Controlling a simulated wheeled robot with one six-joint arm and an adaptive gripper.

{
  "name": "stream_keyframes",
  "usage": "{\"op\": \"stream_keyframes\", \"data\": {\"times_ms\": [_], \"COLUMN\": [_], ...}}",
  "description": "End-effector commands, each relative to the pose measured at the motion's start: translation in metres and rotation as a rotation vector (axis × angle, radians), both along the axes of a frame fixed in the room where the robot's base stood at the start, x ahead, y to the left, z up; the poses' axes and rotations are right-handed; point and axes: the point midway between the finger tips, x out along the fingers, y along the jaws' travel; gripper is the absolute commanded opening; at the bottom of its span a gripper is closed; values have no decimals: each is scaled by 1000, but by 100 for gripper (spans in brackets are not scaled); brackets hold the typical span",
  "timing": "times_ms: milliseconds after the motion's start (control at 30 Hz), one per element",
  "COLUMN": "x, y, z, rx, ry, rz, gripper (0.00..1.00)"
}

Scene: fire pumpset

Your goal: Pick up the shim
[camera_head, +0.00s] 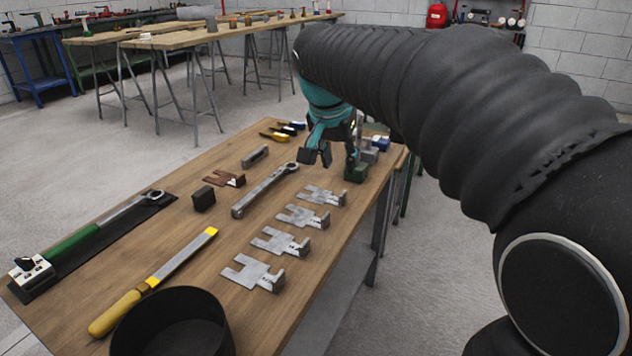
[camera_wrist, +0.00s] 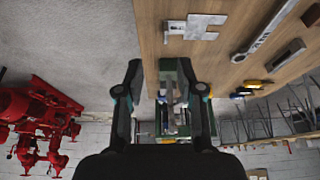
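Several silver slotted plates that look like shims lie flat in a row along the right side of the wooden table; the nearest shim (camera_head: 253,272) and the farthest shim (camera_head: 322,195) show clearly. One silver shim (camera_wrist: 203,27) also shows at the top of the wrist view. A copper-coloured slotted piece (camera_head: 224,178) lies farther left. My gripper (camera_head: 333,158) is open above the far right part of the table, beyond the farthest silver shim. In the wrist view, its spread fingers (camera_wrist: 161,72) frame a green container or block (camera_wrist: 172,95) with grey pieces; contact cannot be told.
A long wrench (camera_head: 264,190), a dark cube (camera_head: 203,198), a yellow-handled file (camera_head: 155,280), a torque wrench (camera_head: 95,232) and a black round bowl (camera_head: 172,325) occupy the table. Blue and grey items (camera_head: 376,145) stand near my gripper. Red pump equipment (camera_wrist: 40,115) shows in the wrist view.

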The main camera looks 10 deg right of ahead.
Motion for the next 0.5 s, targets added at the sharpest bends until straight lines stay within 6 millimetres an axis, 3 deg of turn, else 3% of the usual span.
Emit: {"op": "stream_keyframes", "data": {"times_ms": [233, 500], "x": [21, 35], "y": [3, -9], "z": [-5, -49], "rx": [-4, -5], "ry": [-1, 0], "rz": [-50, -50], "gripper": [38, 38]}}
